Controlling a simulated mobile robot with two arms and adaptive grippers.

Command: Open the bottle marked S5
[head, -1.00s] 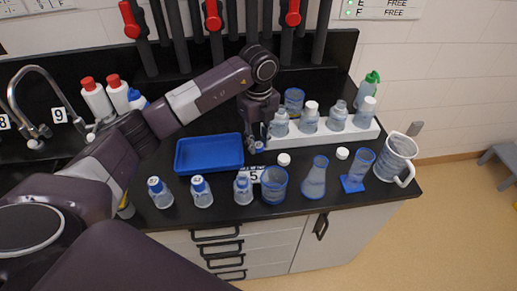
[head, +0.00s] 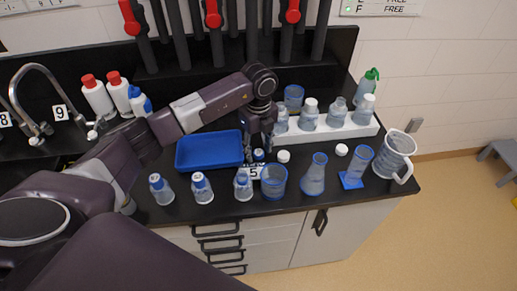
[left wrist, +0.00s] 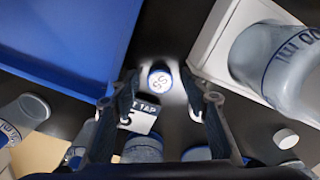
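A small round cap marked S5 (left wrist: 160,80), white on top with a blue rim, appears to lie loose on the black counter. In the head view the cap (head: 258,155) sits just behind a white card (head: 253,173) with a 5. My left gripper (left wrist: 159,84) is open, pointing down, with a finger on either side of the cap and gaps between. It also shows in the head view (head: 260,147). The bottle (head: 242,187) left of the card looks uncapped, with a blue neck; I cannot read its mark. My right gripper is not in view.
A blue tray (head: 209,151) lies left of the gripper; a white rack (head: 350,131) with bottles stands right. Loose white caps (head: 283,156) lie nearby.

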